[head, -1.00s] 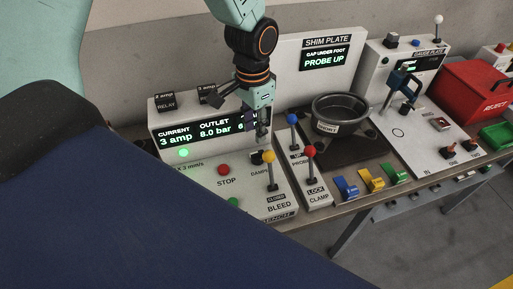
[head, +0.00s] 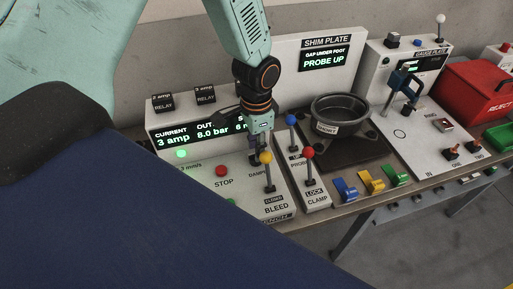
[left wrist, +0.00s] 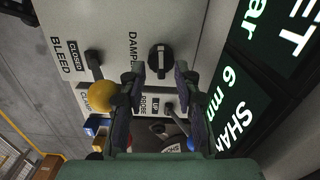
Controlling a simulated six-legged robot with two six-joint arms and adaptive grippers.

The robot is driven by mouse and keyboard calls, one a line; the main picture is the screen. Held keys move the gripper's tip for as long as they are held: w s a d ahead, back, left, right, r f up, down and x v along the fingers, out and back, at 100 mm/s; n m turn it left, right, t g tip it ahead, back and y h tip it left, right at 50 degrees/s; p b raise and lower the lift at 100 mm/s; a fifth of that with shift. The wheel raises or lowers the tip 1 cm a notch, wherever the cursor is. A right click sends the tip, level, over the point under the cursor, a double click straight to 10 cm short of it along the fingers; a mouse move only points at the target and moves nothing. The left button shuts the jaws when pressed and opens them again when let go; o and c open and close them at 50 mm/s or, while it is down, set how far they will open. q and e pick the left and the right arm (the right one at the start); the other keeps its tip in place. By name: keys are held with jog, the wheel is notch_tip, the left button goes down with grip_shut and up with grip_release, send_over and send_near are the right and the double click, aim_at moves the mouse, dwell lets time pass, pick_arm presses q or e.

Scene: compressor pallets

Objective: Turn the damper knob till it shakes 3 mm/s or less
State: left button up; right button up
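The damper knob (left wrist: 160,58) is a round black knob with a light pointer bar, on the grey panel beside the partly hidden DAMPER label. My left gripper (left wrist: 160,74) is open, its two fingertips on either side of the knob in the left wrist view; I cannot tell whether they touch it. In the head view my left gripper (head: 259,150) points down at the panel and hides the knob. The shake display (left wrist: 238,108) reads 6 mm, the rest cut off; it is partly covered in the head view. My right gripper is not in view.
The yellow-topped bleed lever (head: 266,158) stands close to the gripper, with the blue-topped probe lever (head: 292,120) and red-topped clamp lever (head: 308,153) to the right. A red STOP button (head: 221,170) is left. A dark pot (head: 340,108) sits farther right.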

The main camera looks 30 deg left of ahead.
pick_arm(q)
jog(key=shift+f, duration=0.4)
jog(key=shift+a+f, duration=0.15)
jog(key=shift+a, duration=0.1)
jog(key=shift+s+a, duration=0.15)
jog(key=shift+s, duration=0.25)
jog(key=shift+w+d, duration=0.1)
jog(key=shift+d, duration=0.1)
jog(key=shift+c, duration=0.9)
jog(key=shift+w+d, duration=0.1)
jog(key=shift+w, duration=0.15)
jog(key=shift+c, duration=2.3)
jog(key=shift+s, duration=0.15)
grip_shut()
